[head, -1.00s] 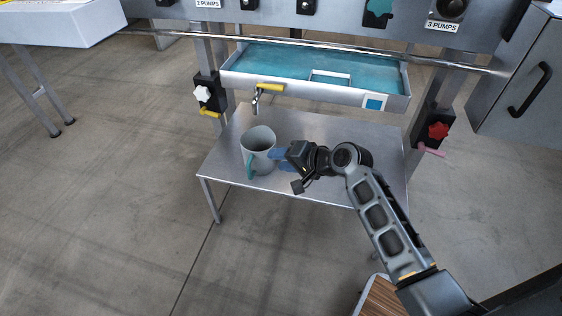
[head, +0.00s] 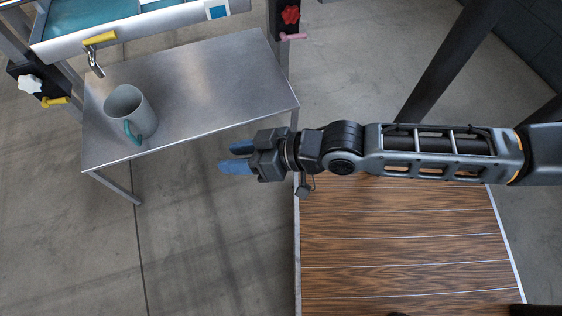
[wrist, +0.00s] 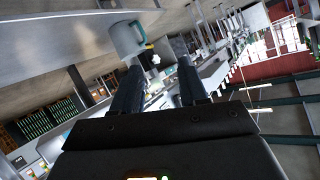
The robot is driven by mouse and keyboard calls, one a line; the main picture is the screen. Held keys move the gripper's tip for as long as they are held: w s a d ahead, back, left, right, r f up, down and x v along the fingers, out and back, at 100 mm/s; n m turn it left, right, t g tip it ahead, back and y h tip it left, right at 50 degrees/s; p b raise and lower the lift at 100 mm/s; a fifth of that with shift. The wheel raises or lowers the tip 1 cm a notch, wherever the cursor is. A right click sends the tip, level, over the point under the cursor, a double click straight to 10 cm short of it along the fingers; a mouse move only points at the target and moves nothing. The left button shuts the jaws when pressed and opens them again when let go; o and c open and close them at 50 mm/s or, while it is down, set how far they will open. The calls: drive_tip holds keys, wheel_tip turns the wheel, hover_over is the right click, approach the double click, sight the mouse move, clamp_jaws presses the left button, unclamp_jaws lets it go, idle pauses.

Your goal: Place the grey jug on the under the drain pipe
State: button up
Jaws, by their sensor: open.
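The grey jug (head: 124,106) with a teal handle stands upright on the steel table, near its left side. The drain pipe (head: 95,62) with a yellow lever hangs from the tray just behind and to the left of the jug in the head view. I cannot tell whether the jug is exactly beneath its outlet. My gripper (head: 236,158) is open and empty, with blue fingertips, to the right of the jug and off the table's front edge. In the wrist view the jug (wrist: 128,38) shows beyond the open fingers (wrist: 160,85), apart from them.
The steel table (head: 225,80) is bare to the right of the jug. A blue-lined tray (head: 130,35) stands above its back edge. A wooden-topped surface (head: 400,240) lies below my arm. A red knob (head: 290,14) is on the right post.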

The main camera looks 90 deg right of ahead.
drive_tip(key=s+a+r+n+t+y, duration=0.2)
drive_tip(key=s+a+r+n, duration=0.3)
drive_tip(key=s+a+r, duration=0.3)
wheel_tip(320, 180, up, 4)
drive_tip(key=shift+s+f, duration=0.15)
drive_tip(key=shift+s, duration=0.05)
idle(0.7)
